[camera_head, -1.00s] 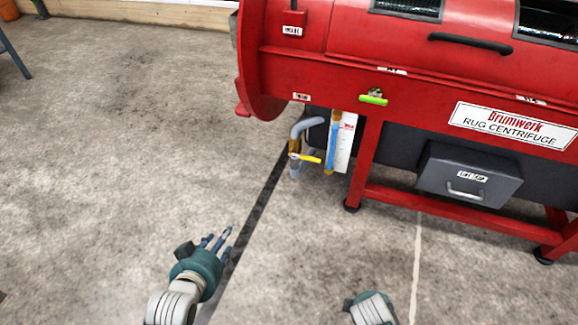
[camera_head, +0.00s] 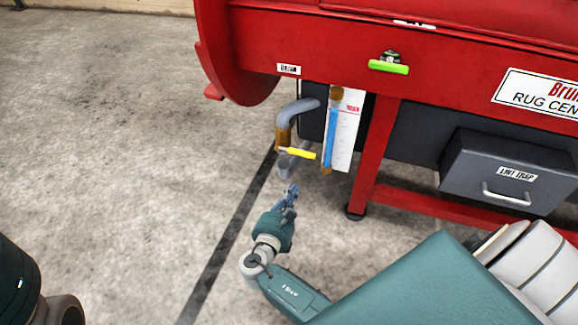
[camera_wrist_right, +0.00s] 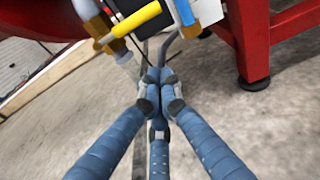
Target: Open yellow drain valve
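The yellow drain valve shows as a yellow lever handle (camera_head: 298,153) on a brass fitting (camera_head: 284,138) below a grey bent pipe, under the red machine. The lever points right and slightly down. My right gripper (camera_head: 291,190) is just below the valve in the head view, with a visible gap to the lever. In the right wrist view the yellow handle (camera_wrist_right: 137,20) lies above and beyond the fingertips (camera_wrist_right: 160,82). The three blue fingers are drawn together and hold nothing. My left gripper is out of view; part of my left arm shows at the lower left.
A blue tube and white scale panel (camera_head: 348,130) hang right beside the lever. The red machine leg (camera_head: 374,160) and grey lint trap box (camera_head: 500,170) stand further right. A dark floor strip (camera_head: 225,240) runs below the valve. Floor to the left is clear.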

